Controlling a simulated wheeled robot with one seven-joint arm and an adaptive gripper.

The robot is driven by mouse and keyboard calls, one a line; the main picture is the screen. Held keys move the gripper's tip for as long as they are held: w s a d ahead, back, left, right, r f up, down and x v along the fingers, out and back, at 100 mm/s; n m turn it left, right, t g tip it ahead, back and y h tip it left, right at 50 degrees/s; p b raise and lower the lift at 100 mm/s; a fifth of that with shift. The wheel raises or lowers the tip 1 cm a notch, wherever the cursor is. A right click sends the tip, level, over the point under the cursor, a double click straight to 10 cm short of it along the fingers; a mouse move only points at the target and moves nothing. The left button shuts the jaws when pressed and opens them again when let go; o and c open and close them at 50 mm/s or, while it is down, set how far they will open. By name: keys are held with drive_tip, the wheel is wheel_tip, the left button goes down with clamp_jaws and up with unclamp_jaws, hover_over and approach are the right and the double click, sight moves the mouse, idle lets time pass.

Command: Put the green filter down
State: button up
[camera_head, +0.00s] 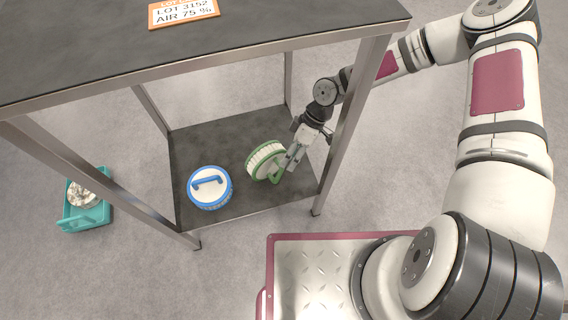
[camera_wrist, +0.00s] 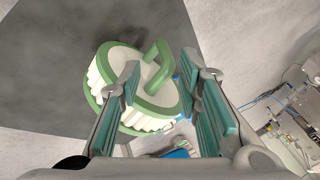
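The green filter (camera_head: 266,162) is a round white pleated drum with green rims and a green handle. It is tilted on the dark lower shelf (camera_head: 236,207), its handled face turned towards my gripper. Whether its rim rests fully on the shelf is hard to tell. My gripper (camera_head: 287,164) is right at the handle. In the wrist view, the handle of the green filter (camera_wrist: 157,66) lies between the two fingers of my gripper (camera_wrist: 160,72), with gaps visible beside it. The fingers are apart and look open.
A blue-rimmed filter (camera_head: 210,188) lies flat on the shelf, left of the green one. Metal posts (camera_head: 346,125) and the upper top (camera_head: 200,45) with an orange-edged label (camera_head: 183,12) frame the space. A teal bin (camera_head: 87,213) with pale contents stands on the floor at left.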

drive_tip(key=p+v, duration=0.1)
drive_tip(key=v, duration=0.4)
drive_tip(key=shift+r, duration=0.1)
idle(1.3)
